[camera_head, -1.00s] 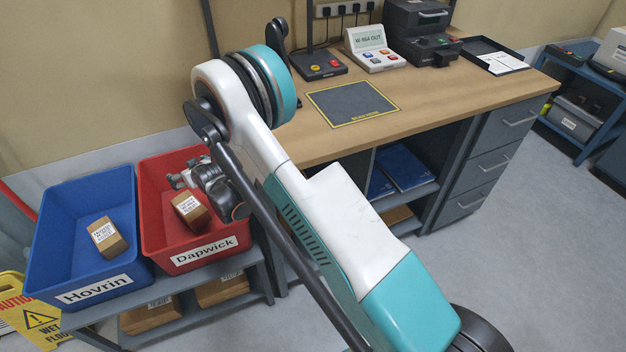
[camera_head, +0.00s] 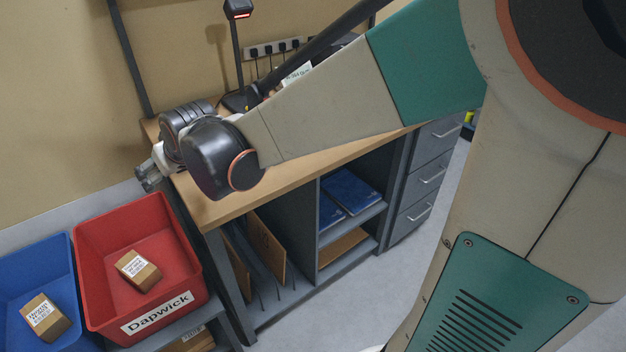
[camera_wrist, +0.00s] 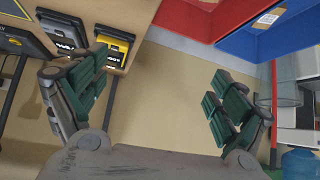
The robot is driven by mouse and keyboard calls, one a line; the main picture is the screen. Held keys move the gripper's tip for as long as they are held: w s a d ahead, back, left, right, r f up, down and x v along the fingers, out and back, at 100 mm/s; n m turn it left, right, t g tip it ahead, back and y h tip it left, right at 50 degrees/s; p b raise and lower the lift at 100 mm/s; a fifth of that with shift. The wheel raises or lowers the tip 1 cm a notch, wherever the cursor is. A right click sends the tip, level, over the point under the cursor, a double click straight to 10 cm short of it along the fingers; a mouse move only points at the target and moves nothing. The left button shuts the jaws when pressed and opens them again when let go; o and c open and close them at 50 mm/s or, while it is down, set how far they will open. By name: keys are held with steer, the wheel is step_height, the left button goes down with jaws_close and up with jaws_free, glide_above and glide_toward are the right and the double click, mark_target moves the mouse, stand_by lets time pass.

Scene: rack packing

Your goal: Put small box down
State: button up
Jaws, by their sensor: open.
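A small brown box (camera_head: 138,270) with a white label lies inside the red Dapwick bin (camera_head: 100,232) at the lower left of the head view. My gripper (camera_head: 149,176) is above and behind that bin, beside the left end of the workbench, apart from the box. In the wrist view my gripper (camera_wrist: 160,100) has its green-padded fingers spread wide with nothing between them. The wrist view also shows part of the red bin (camera_wrist: 195,18) at the top.
A blue bin (camera_head: 62,250) with another labelled box (camera_head: 45,317) stands left of the red one. The wooden workbench (camera_head: 235,198) is close to my wrist on the right. Cardboard sheets (camera_head: 267,247) and blue folders (camera_head: 350,190) sit under it.

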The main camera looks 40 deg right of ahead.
steer(key=s+d+g, duration=0.1)
steer(key=s+d, duration=0.2)
steer(key=s, duration=1)
steer(key=s+d+m+g+h, duration=0.1)
steer(key=s+d, duration=0.3)
steer(key=s, duration=0.8)
steer(key=shift+s, duration=0.4)
steer(key=shift+d+f, duration=0.1)
